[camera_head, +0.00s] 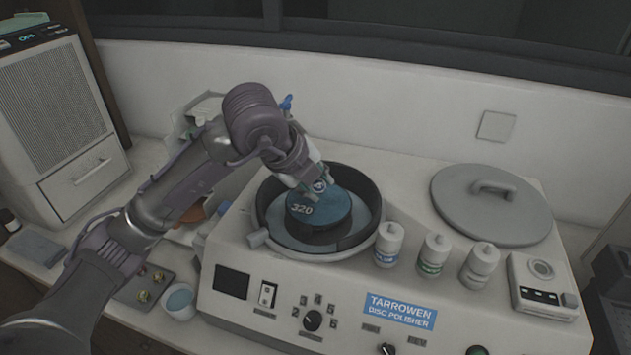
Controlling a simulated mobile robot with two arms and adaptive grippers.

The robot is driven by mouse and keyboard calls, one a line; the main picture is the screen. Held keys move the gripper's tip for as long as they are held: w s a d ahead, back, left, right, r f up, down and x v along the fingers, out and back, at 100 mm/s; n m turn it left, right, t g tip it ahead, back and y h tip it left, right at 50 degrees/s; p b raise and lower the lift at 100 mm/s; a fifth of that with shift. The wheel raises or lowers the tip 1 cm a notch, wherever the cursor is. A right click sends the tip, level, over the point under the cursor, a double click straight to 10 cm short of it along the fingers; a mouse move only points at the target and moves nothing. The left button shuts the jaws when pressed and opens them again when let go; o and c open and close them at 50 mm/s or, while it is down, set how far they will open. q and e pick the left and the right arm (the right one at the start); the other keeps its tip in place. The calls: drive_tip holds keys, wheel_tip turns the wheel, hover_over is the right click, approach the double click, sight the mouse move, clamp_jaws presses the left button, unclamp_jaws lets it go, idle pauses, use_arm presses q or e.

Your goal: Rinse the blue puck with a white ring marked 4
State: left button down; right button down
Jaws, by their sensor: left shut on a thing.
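My left arm reaches in from the left, and my left gripper (318,184) is over the round bowl of the disc polisher. It is shut on a small blue puck with a pale ring (320,186). The number on the puck is too small to read. The puck is at the far part of the blue disc marked 320 (318,208); I cannot tell whether it touches the disc. The dark bowl rim (372,232) surrounds the disc. A small blue part (286,102) shows behind my arm; I cannot tell what it is. My right gripper is not in view.
Three small white bottles, one with a blue label (388,246), stand right of the bowl. A round grey lid (505,215) lies on the polisher top. A small cup (180,300) and a tray of small brass parts (145,286) sit at the left. A small box (541,284) stands right.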

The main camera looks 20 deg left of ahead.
use_arm(q)
drive_tip(key=shift+s+r+g+p, duration=0.25)
drive_tip(key=shift+g+p, duration=0.35)
drive_tip(key=shift+p, duration=0.55)
drive_tip(key=shift+s+r+n+g+h+p, duration=0.25)
drive_tip(key=shift+s+g+p, duration=0.15)
drive_tip(key=shift+g+p, duration=0.95)
drive_tip(key=shift+s+r+n+g+h+p, duration=0.2)
drive_tip(key=shift+s+g+p, duration=0.25)
drive_tip(key=shift+g+p, duration=0.9)
drive_tip(key=shift+s+r+n+g+h+p, duration=0.15)
drive_tip(key=shift+s+r+n+g+p, duration=0.2)
drive_tip(key=shift+g+p, duration=1)
drive_tip(key=shift+f+t+p, duration=0.1)
drive_tip(key=shift+t+p, duration=0.3)
drive_tip(key=shift+t, duration=0.05)
